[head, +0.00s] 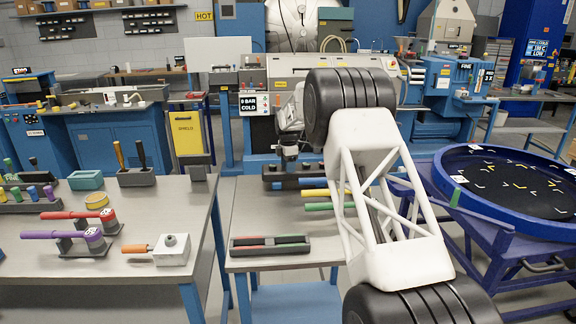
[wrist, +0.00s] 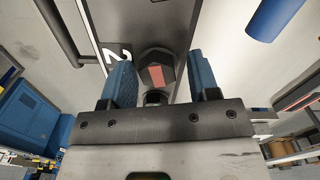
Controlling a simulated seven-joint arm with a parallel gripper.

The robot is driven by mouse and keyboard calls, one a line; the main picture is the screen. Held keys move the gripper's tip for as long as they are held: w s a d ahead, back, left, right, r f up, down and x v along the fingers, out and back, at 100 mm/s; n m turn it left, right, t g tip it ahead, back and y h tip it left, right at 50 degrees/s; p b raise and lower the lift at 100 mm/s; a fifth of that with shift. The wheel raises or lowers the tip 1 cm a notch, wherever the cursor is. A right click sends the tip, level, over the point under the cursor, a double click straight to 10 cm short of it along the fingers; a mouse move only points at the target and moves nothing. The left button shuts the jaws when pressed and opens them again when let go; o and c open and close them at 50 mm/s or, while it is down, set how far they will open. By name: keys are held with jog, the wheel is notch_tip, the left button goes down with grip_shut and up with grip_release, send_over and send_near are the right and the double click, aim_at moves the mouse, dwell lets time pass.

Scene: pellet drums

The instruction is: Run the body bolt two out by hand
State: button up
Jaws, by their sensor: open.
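Body bolt two is a dark hex head (wrist: 155,72) with a reddish patch on its face, set in a dark grey plate (wrist: 150,22). A white numeral 2 (wrist: 117,54) is marked on the plate, left of the bolt. My gripper (wrist: 160,76) is open, its two blue fingers on either side of the bolt head in the wrist view. A gap shows on each side, and the fingers do not appear to touch it. How deep they reach past the head I cannot tell. In the head view my white arm hides most of this place.
A machine with an "8 BAR COLD" sign (head: 254,104) stands behind my arm. A grey bench (head: 262,262) holds a dark tray (head: 270,245) and coloured bars. A left bench (head: 150,210) carries several tools. A blue round drum table (head: 480,215) stands at the right.

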jog(key=shift+r, duration=0.2)
jog(key=shift+r, duration=3.8)
jog(key=shift+s+r, duration=0.4)
jog(key=s+d+r+m, duration=0.2)
jog(key=s+r+m, duration=0.25)
jog(key=s, duration=0.75)
jog(key=s+d+r+m+t, duration=0.1)
jog(key=s+d+r+m, duration=0.15)
jog(key=s+r, duration=0.65)
jog(key=s+d+r+m, duration=0.15)
jog(key=s+m, duration=0.25)
jog(key=s, duration=1.1)
jog(key=s+f+m, duration=0.3)
jog(key=s, duration=1)
jog(key=s+d+f+m+t, duration=0.1)
jog(key=s+f+m, duration=0.2)
jog(key=s, duration=0.9)
jog(key=s+d+f+m, duration=0.1)
jog(key=s+f+m, duration=0.2)
jog(key=s, duration=1)
jog(key=shift+s+d+f+m+t, duration=0.3)
jog(key=shift+f+m, duration=0.1)
jog(key=shift+m, duration=0.1)
